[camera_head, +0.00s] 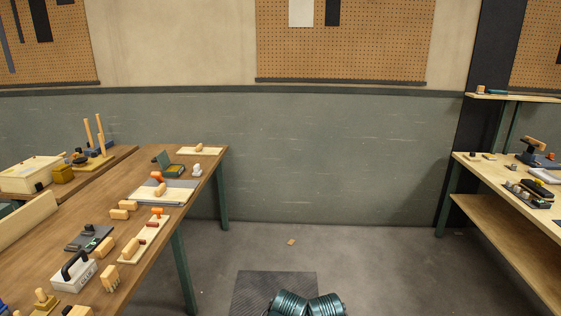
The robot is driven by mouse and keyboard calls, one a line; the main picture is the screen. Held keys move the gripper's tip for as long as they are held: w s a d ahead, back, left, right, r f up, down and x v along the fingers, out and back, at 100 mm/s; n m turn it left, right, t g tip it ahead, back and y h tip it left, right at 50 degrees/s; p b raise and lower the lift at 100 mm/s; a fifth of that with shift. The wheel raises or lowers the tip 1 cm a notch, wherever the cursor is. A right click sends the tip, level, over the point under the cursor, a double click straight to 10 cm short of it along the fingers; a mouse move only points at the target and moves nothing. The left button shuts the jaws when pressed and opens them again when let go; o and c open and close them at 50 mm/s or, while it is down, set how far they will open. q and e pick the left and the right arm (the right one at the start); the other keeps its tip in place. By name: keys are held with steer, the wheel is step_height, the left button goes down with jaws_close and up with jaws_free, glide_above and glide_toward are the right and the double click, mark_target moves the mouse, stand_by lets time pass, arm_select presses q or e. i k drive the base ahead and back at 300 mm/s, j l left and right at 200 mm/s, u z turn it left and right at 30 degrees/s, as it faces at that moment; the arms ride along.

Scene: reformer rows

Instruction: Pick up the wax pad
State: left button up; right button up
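I cannot tell for sure which thing is the wax pad. A small flat tan piece (291,242) lies alone on the grey floor, in the open space between the benches. It is too small to make out in detail. Several small wooden blocks and tools lie on the left bench, and none is clearly a pad. Neither of my grippers shows in the head view, so their state is hidden.
A right bench (495,170) has a lower shelf (505,235). A dark mat (252,292) lies on the floor. The floor between is mostly clear.

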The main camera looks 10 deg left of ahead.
mark_target(198, 172)
steer(key=i+u, duration=0.35)
steer(key=i, duration=0.2)
steer(key=i+l+u, duration=0.35)
steer(key=i, duration=0.15)
steer(key=i+l+u, duration=0.2)
steer(key=i+u, duration=0.2)
steer(key=i, duration=0.15)
